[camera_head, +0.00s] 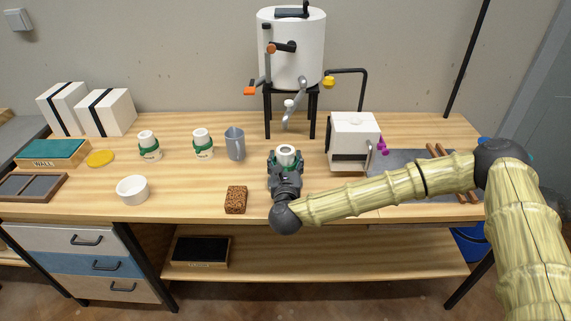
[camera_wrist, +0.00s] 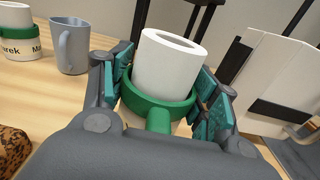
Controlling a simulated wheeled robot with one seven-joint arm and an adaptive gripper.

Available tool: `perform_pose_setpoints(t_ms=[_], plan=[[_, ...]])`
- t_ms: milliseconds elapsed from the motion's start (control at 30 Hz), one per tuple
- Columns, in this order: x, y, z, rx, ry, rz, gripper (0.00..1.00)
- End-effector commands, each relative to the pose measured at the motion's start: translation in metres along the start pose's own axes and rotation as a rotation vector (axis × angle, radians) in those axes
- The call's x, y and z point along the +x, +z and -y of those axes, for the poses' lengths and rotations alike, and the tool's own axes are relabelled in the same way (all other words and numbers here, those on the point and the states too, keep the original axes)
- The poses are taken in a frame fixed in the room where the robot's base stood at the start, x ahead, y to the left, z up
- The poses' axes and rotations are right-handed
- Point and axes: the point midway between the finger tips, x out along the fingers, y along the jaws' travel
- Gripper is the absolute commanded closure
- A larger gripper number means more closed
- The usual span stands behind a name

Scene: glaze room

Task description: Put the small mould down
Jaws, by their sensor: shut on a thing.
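My gripper (camera_head: 286,165) is over the middle of the wooden table, in front of the black stand. It is shut on a white mould (camera_head: 287,152) with a green band. The wrist view shows this mould (camera_wrist: 167,65) upright or nearly so between the teal finger pads of the gripper (camera_wrist: 165,95), with a hollow in its top. Its underside is hidden, and I cannot tell whether it touches the table. Two similar white moulds with green bands stand farther left, one at the left (camera_head: 149,152) and one nearer (camera_head: 203,150). Both carry labels.
A grey-blue mug (camera_head: 235,144) stands left of my gripper. A brown sponge (camera_head: 236,200) and a white bowl (camera_head: 133,190) lie nearer the front edge. A white tank (camera_head: 291,50) rises on the stand behind; a white box device (camera_head: 354,137) is at the right.

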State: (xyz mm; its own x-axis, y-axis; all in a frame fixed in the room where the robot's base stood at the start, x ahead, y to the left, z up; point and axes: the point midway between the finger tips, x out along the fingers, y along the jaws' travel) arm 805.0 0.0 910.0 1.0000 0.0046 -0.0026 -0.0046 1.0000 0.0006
Motion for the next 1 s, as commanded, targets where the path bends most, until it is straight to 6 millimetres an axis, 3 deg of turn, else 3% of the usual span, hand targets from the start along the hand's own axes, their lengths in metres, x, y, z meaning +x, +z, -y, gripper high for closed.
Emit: perform_pose_setpoints(t_ms=[333,600,1000], plan=[[0.020,-0.001,0.000,-0.001,-0.001,0.001,0.78],[0.019,-0.034,0.000,-0.001,-0.001,0.000,0.78],[0.019,-0.040,0.000,0.000,0.000,0.001,0.78]])
